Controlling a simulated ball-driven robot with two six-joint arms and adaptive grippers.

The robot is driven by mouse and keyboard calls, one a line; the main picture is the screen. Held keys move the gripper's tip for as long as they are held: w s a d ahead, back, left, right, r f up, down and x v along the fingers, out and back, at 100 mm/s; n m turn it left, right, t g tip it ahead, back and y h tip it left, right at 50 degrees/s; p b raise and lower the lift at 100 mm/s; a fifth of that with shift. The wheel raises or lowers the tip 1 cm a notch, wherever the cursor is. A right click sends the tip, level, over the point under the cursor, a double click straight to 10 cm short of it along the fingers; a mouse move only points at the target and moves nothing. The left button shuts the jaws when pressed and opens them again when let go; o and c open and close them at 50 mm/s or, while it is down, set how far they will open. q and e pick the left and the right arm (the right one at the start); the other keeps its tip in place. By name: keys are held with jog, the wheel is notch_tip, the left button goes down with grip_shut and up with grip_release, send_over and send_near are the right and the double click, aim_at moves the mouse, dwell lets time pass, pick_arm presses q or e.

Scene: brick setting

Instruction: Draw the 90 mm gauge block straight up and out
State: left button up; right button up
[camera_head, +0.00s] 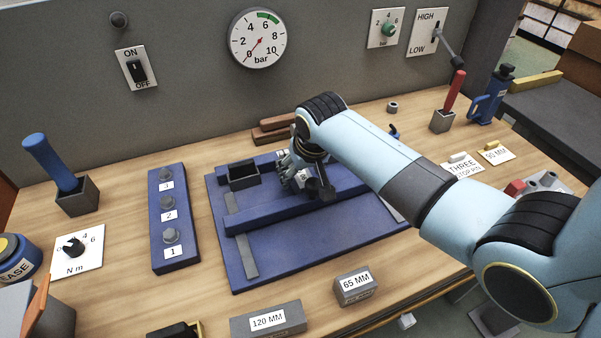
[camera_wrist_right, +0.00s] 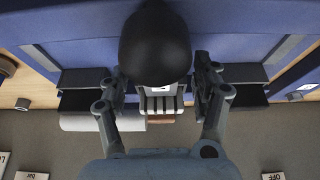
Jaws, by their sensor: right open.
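My right gripper (camera_head: 297,172) is low over the blue fixture (camera_head: 285,255), near its back rail, and partly hidden behind my right arm. In the right wrist view its two fingers (camera_wrist_right: 160,85) stand apart. A large black rounded knob (camera_wrist_right: 155,45) shows between and beyond them. Below the knob is a light grey piece with a bit of white, mostly hidden; I cannot tell whether it is the 90 mm gauge block or whether a finger touches it. My left gripper is not in view.
Blocks labelled 120 MM (camera_head: 268,321) and 65 MM (camera_head: 355,288) stand at the front edge. A blue strip (camera_head: 174,250) with several numbered knobs is left of the fixture. A black open box (camera_head: 243,177) stands at the fixture's back left. A grey wall closes the back.

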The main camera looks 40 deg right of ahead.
jog(key=shift+w+f, duration=0.2)
jog(key=shift+f, duration=0.45)
jog(key=shift+w+f, duration=0.1)
jog(key=shift+c, duration=1.6)
jog(key=c, duration=0.9)
jog(key=o, duration=0.6)
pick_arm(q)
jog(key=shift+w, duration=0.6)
pick_arm(e)
grip_shut()
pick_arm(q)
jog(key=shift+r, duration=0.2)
pick_arm(e)
jog(key=shift+r, duration=0.2)
pick_arm(q)
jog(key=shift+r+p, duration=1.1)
jog(key=shift+p, duration=0.2)
pick_arm(e)
jog(key=shift+r, duration=1.05)
